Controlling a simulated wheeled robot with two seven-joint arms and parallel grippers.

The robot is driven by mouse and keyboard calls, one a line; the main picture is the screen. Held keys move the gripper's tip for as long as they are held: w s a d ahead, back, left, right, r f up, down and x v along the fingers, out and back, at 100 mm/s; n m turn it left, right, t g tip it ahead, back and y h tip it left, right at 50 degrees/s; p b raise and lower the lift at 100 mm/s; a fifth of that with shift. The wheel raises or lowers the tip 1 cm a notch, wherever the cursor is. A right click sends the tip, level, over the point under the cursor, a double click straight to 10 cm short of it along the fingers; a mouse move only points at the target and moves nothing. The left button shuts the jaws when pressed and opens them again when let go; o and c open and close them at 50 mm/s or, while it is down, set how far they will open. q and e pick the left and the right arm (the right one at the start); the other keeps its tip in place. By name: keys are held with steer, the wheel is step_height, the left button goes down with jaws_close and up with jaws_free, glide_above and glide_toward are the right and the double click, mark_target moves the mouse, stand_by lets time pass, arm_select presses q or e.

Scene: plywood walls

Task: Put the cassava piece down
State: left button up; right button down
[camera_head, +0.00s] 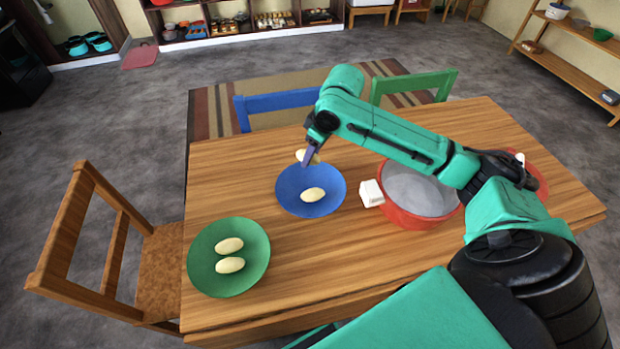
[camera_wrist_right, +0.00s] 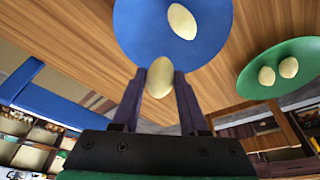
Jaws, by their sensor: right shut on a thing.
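My right gripper (camera_head: 310,158) is shut on a pale cassava piece (camera_head: 301,155) at the far edge of the blue plate (camera_head: 293,206). In the right wrist view the held cassava piece (camera_wrist_right: 160,78) sits between the two fingertips, in front of the plate's edge. I cannot tell whether it touches the plate. Another cassava piece (camera_head: 313,194) lies on the blue plate. Two more pieces (camera_head: 229,245) lie side by side on the green plate (camera_head: 259,257) at the table's left. My left gripper is not in view.
A red bowl with a grey inside (camera_head: 408,190) and a white block (camera_head: 371,194) stand right of the blue plate on the wooden table (camera_head: 330,270). Chairs (camera_head: 415,84) stand at the far side, and a wooden chair (camera_head: 75,225) at the left.

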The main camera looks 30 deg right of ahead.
mark_target(307, 184)
steer(key=f, duration=0.9)
steer(key=shift+w+f, duration=0.2)
steer(key=shift+f, duration=0.4)
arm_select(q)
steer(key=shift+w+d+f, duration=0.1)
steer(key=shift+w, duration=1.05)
arm_select(e)
steer(key=shift+w, duration=0.15)
steer(key=shift+f, duration=0.1)
steer(key=c, duration=0.7)
jaws_free()
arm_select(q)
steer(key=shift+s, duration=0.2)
